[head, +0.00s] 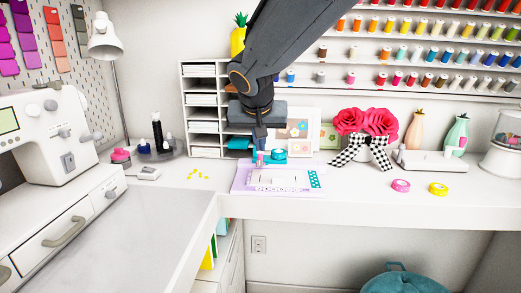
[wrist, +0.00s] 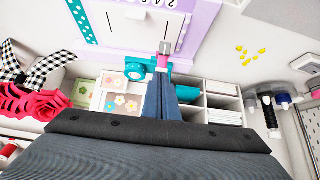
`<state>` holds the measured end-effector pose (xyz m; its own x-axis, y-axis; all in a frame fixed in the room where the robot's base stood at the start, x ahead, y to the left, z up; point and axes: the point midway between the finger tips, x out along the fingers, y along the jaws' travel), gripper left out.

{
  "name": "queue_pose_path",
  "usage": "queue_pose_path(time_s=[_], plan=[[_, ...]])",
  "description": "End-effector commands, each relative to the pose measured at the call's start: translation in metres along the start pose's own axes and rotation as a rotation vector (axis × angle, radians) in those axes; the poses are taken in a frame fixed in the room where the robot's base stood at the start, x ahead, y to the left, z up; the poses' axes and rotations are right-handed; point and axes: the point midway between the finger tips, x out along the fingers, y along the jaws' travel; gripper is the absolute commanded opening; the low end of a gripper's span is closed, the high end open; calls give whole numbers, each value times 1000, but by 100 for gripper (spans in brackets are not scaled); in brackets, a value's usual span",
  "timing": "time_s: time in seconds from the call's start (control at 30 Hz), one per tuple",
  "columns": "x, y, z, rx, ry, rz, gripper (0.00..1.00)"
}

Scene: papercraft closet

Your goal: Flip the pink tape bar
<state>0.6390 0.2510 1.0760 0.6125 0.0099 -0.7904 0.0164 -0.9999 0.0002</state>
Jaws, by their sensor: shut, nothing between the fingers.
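A small upright pink piece with a grey end (head: 260,157), which may be the pink tape bar, stands at the back edge of a lilac board (head: 240,185). In the wrist view the pink piece (wrist: 162,61) is right at the tips of my gripper (wrist: 159,80). My gripper (head: 259,146) points down over the board's back edge, shut and empty. I cannot tell whether it touches the pink piece. A teal tape dispenser (head: 277,155) is beside it, and it also shows in the wrist view (wrist: 137,70). The fingers hide part of the pink piece's surroundings.
A pink tape roll (head: 400,186) and a yellow roll (head: 438,188) lie to the right. Red flowers (head: 366,122) with a checkered bow stand behind. White shelves (head: 204,110) rise behind my gripper. Yellow bits (head: 197,175) lie left of the board. The front right of the counter is mostly clear.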

Motion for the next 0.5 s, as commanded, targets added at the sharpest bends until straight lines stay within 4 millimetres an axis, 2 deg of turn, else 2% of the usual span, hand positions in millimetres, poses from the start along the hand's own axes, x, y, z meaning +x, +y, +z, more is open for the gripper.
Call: queue_pose_path(time_s=[0.5], plan=[[6, 0, 39, 0, 0, -1, 0]])
